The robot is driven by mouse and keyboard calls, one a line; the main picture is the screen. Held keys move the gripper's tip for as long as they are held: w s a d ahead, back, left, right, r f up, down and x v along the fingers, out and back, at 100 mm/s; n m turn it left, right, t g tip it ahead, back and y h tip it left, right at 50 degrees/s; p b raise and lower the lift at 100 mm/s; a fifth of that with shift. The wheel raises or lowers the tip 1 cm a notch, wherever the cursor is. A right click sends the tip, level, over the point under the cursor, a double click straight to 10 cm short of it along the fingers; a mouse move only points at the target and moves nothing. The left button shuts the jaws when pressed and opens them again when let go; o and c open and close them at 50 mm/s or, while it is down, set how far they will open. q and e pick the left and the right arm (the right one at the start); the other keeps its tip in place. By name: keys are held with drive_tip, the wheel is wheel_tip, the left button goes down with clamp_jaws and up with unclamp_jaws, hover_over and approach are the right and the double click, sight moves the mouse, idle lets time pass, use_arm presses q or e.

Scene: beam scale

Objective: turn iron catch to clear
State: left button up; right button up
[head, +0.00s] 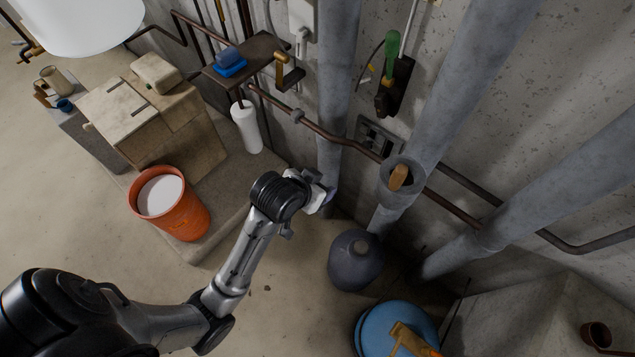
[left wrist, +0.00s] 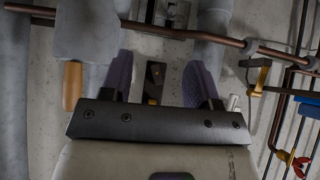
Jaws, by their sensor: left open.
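My left gripper (head: 322,196) reaches in from the left in the head view, close to the wall between two grey pipes. In the left wrist view its two purple fingers (left wrist: 158,88) stand wide apart and nothing is held between them. Past them on the wall is a small dark plate with a brass-coloured piece (left wrist: 154,80), seen in the gap; its lower part is hidden behind the gripper body. It may be the iron catch, but I cannot tell for sure. My right gripper is not in view.
A copper pipe (head: 330,135) runs along the wall above the gripper. A wooden handle (head: 398,178) sticks out of a grey pipe collar. A dark jug (head: 355,262) stands below right, an orange bucket (head: 183,222) at left. A shelf (head: 262,50) holds a blue block.

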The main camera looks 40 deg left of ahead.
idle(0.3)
use_arm(q)
drive_tip(key=n+t, duration=0.5)
drive_tip(key=t, duration=0.4)
approach(378, 107)
drive_tip(key=shift+m, duration=0.3)
drive_tip(key=w, duration=0.6)
drive_tip(key=w+b, duration=0.1)
drive_tip(key=w, duration=0.2)
drive_tip(key=shift+w+d+f, duration=0.2)
drive_tip(key=shift+w+d, duration=0.1)
